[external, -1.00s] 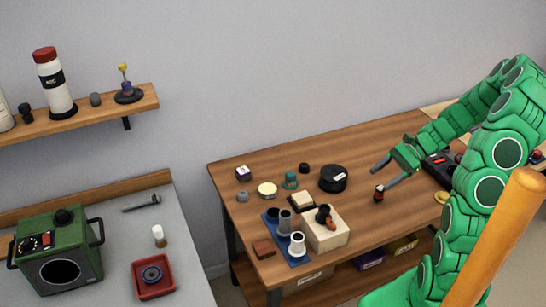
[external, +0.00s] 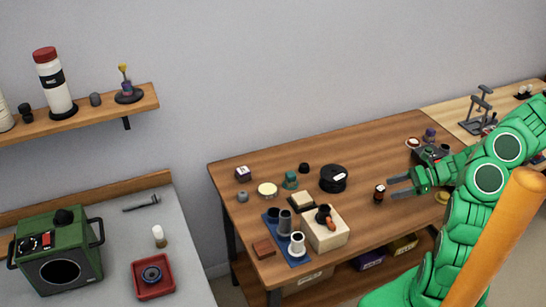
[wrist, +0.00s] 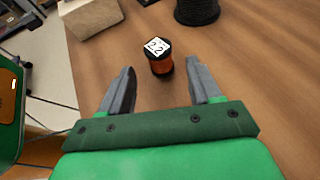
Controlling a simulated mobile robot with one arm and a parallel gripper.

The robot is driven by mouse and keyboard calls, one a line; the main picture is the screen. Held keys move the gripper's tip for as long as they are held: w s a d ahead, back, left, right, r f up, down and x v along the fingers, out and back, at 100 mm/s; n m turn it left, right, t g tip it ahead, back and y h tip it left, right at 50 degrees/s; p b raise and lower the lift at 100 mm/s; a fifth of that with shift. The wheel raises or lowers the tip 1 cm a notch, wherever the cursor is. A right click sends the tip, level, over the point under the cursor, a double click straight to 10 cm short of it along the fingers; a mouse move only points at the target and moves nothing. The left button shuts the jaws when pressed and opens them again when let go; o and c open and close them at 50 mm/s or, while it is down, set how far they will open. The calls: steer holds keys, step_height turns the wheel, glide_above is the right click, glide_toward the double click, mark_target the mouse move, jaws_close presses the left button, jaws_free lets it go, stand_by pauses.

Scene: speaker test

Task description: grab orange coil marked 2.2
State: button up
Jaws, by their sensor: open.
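The orange coil (wrist: 160,60) stands upright on the wooden table, with black ends and a white label marked 2.2 on top. In the external view the coil (external: 379,194) is small, just left of my gripper's fingertips. My gripper (external: 390,187) is open and low over the table, its fingers pointing left toward the coil. In the wrist view my gripper (wrist: 160,82) has its two grey fingers spread apart, with the coil ahead between their line of reach. Nothing is between the fingers.
A black spool (external: 333,179) stands beyond the coil, also in the wrist view (wrist: 197,10). A pale block (external: 325,234) lies to the left on the wooden table (external: 375,145). A blue tray (external: 284,247) holds cylinders. Bare table surrounds the coil.

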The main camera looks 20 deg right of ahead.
mark_target(380, 189)
steer(key=shift+x, duration=3)
steer(key=shift+r, duration=0.25)
steer(key=c, duration=1)
